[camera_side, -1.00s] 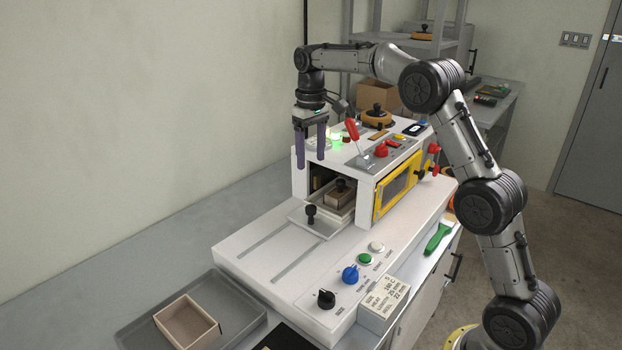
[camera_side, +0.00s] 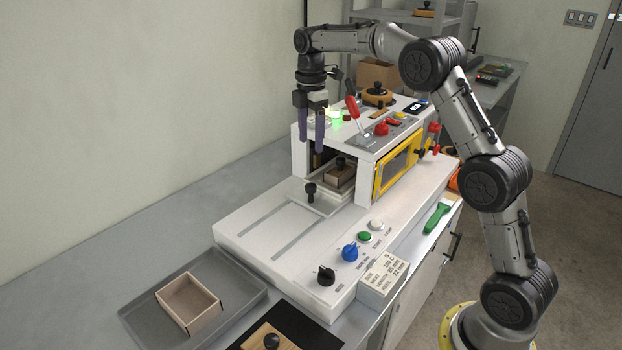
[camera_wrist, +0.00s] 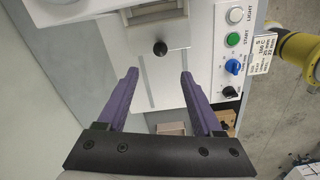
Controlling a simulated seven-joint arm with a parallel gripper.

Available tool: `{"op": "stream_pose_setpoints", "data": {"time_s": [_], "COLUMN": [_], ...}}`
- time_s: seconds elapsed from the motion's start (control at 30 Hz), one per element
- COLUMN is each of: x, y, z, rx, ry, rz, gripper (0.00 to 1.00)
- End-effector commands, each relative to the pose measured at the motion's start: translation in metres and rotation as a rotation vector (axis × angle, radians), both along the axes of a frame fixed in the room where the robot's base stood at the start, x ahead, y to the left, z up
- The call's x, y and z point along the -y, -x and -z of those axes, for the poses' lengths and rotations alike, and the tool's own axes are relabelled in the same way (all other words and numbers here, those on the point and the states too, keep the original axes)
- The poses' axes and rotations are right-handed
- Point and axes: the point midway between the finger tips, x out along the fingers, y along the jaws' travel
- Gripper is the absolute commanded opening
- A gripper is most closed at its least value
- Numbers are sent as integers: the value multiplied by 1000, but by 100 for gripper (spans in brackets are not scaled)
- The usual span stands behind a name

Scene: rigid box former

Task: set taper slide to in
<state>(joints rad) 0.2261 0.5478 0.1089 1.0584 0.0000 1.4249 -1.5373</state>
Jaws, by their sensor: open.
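The white box former (camera_side: 262,215) has an opening at its front left. A pale sliding plate (camera_side: 325,203) with a black knob (camera_side: 311,190) sticks out of it; the knob also shows in the wrist view (camera_wrist: 160,48). A small brown box (camera_side: 338,173) sits in the opening behind it. No readable label marks the taper slide, so I cannot tell whether this plate is it. My gripper (camera_side: 312,143) points down, open and empty, above the knob in the side view. In the wrist view the knob lies just beyond the gap between the purple fingertips (camera_wrist: 159,75).
A red lever (camera_side: 354,108) and red knob (camera_side: 381,129) stand on top of the former. Black, blue (camera_side: 350,251), green and white controls line its front deck. A grey tray (camera_side: 150,322) holds an open box (camera_side: 188,303). The deck's left part is clear.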

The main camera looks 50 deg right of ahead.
Motion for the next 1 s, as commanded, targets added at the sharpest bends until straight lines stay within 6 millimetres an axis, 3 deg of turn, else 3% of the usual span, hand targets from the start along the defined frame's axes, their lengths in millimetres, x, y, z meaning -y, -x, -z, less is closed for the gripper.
{"op": "stream_pose_setpoints", "data": {"time_s": [0.5,0.7,1.0], "x": [0,0,0], "y": [1,1,1], "z": [98,118,123], "rx": [-5,-3,-2], "ry": [-1,-1,-1], "rz": [2,3,3], "gripper": [68,68,68]}}
